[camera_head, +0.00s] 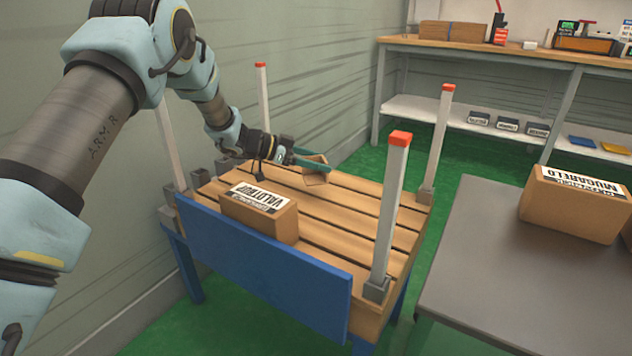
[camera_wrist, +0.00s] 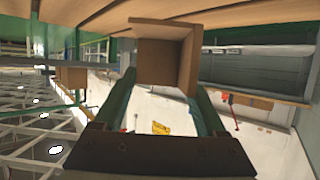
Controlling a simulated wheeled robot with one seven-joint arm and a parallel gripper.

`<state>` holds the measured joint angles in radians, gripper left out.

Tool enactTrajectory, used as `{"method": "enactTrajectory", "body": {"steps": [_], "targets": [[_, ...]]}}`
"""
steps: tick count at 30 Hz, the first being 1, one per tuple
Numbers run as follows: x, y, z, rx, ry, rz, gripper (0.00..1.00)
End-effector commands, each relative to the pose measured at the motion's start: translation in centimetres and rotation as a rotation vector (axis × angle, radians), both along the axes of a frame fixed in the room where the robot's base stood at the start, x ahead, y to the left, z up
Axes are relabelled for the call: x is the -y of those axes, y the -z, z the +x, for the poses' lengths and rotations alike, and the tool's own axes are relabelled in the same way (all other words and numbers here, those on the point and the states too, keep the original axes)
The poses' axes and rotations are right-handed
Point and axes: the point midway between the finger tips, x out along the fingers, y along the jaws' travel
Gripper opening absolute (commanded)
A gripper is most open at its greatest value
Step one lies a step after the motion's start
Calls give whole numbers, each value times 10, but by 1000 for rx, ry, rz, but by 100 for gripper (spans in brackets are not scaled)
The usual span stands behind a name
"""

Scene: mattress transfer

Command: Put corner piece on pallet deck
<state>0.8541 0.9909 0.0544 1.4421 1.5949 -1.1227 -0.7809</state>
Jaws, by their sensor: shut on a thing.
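The corner piece (camera_head: 316,173) is a small brown angled piece, held between my gripper's green fingers just above or at the slatted pallet deck (camera_head: 335,225). It also shows in the wrist view (camera_wrist: 168,52), between the two fingertips. My gripper (camera_head: 312,163) is shut on it, over the far part of the deck. Whether the piece touches the slats cannot be told. A cardboard box (camera_head: 262,212) labelled VALDTHUP lies on the near left part of the deck.
White posts with red tops stand at the deck's corners, including a near right one (camera_head: 391,205) and a far right one (camera_head: 437,140). A blue board (camera_head: 262,270) runs along the near side. A grey table (camera_head: 480,265) with a MUGARELD box (camera_head: 575,205) stands right. The deck's right part is clear.

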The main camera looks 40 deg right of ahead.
Motion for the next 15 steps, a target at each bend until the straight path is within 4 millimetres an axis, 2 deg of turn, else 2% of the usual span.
{"method": "enactTrajectory", "body": {"steps": [9, 15], "targets": [[0, 39, 0, -1, 0, 0, 21], [0, 41, 0, 0, -1, -2, 21]]}}
